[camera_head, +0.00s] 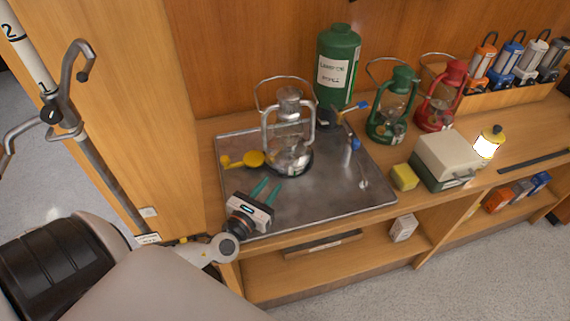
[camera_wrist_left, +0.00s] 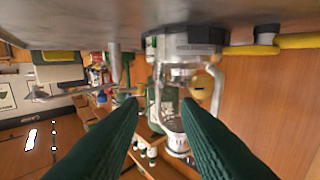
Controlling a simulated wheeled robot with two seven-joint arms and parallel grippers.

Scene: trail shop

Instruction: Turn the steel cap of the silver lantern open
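The silver lantern (camera_head: 288,135), with a glass globe and wire bail, stands upright on the steel tray (camera_head: 316,210). In the left wrist view the silver lantern (camera_wrist_left: 172,75) appears upside down, its dark base at the top of the picture. A steel cap on it is too small to make out clearly. My left gripper (camera_head: 267,188) is low over the tray's front left part, in front of the lantern and apart from it. Its green fingers (camera_wrist_left: 160,108) are open and empty, pointing toward the lantern. My right gripper is in neither view.
A yellow funnel (camera_head: 251,159) lies left of the lantern. A green fuel can (camera_head: 337,75) with a blue-handled tap stands behind. Green (camera_head: 392,105) and red (camera_head: 441,98) lanterns stand to the right. A yellow sponge (camera_head: 404,177) sits beside the tray. The tray's front middle is clear.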

